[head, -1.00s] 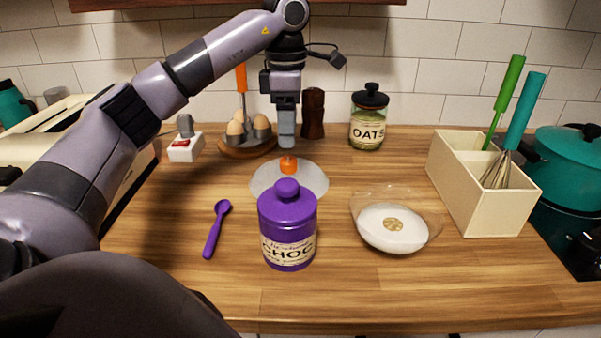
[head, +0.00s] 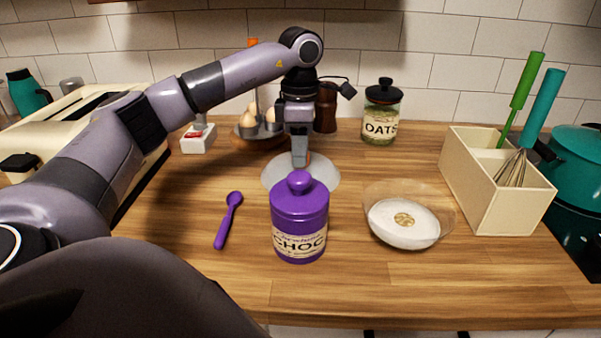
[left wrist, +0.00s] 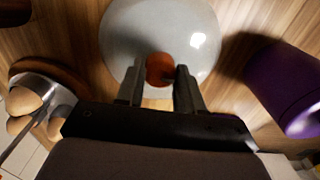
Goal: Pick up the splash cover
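The splash cover is a pale, see-through disc (head: 274,180) with an orange knob, lying on the wooden counter behind the purple jar. In the left wrist view the disc (left wrist: 122,30) fills the upper middle, and its orange knob (left wrist: 160,69) shows between the finger ends. My left gripper (head: 300,162) points down over the knob. In the left wrist view its two fingers (left wrist: 159,80) are apart, one on each side of the knob, with a gap showing. My right gripper is not in view.
The purple CHOC jar (head: 300,218) stands close in front of the disc. A purple spoon (head: 228,220) lies left and a glass bowl with white contents (head: 403,222) stands right. An egg holder (head: 262,138), dark mill (head: 326,108) and OATS jar (head: 381,112) stand behind.

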